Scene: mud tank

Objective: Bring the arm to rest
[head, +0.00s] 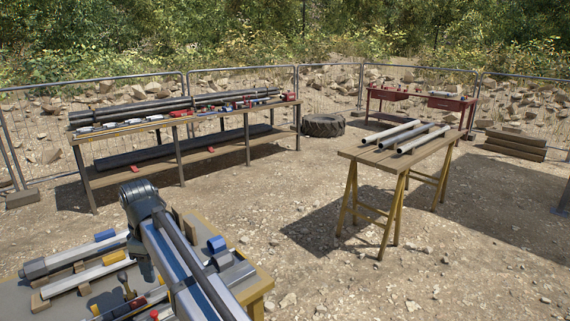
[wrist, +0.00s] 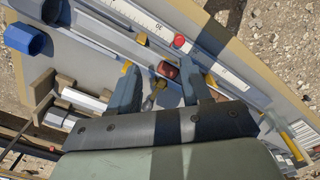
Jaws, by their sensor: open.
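My gripper (wrist: 159,67) shows in the wrist view with its two grey fingers spread apart and nothing held between them. It is above a work table (head: 262,284) covered with tubes and small tools. Beyond and between the fingers are a small red block (wrist: 166,70) and a brush-like tool (wrist: 150,101), and a white ruled strip (wrist: 150,30) runs past the fingertips.
A blue cup-like piece (wrist: 22,39) lies left of my gripper. In the head view, a trestle table (head: 360,154) with several pipes stands at right, a long bench (head: 105,179) at left, and a red table (head: 462,104) and tyre (head: 323,125) behind. Open gravel lies between.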

